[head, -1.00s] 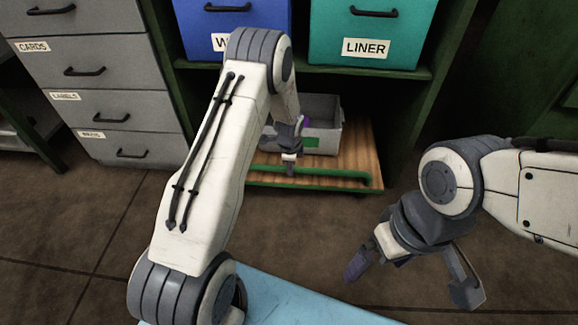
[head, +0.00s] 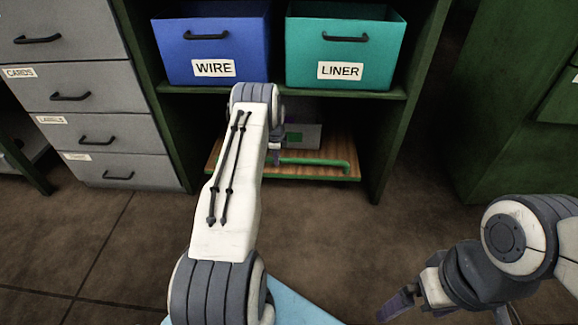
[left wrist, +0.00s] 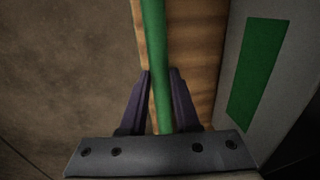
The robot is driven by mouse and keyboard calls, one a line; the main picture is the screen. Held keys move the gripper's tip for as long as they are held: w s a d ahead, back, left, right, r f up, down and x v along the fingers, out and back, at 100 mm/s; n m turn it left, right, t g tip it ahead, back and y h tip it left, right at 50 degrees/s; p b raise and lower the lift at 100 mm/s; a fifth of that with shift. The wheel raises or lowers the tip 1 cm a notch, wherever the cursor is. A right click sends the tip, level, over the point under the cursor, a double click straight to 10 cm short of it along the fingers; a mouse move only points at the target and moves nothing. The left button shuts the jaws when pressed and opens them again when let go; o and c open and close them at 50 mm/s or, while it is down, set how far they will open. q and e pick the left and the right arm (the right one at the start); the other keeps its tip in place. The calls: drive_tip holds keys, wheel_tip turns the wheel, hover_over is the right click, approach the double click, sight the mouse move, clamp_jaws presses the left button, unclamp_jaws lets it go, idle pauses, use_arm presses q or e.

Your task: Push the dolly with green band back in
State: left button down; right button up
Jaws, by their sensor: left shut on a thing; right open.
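The dolly is a wooden board (head: 330,169) on the floor beneath the cabinet's shelf, with a green bar handle (head: 318,161) along its front. On it stands a grey bin (head: 311,133) with a green patch (head: 293,138), partly hidden behind my left arm. My left gripper (head: 275,152) is shut on the green bar. In the left wrist view, the bar (left wrist: 155,40) runs between the fingers (left wrist: 160,75), with the board's edge (left wrist: 200,50) and the green patch (left wrist: 258,75) beside it. My right gripper (head: 450,314) is open and empty at lower right, partly cut off.
A blue WIRE bin (head: 213,55) and a teal LINER bin (head: 340,50) stand on the shelf above. Green cabinet uprights flank the dolly's bay, including the right one (head: 400,135). Grey drawers (head: 100,135) stand left. The floor (head: 340,240) in front is bare.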

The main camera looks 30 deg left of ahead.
use_arm(q)
drive_tip(key=shift+w+a, duration=0.25)
drive_tip(key=shift+w, duration=0.15)
drive_tip(key=c, duration=0.7)
unclamp_jaws()
drive_tip(key=shift+o, duration=0.2)
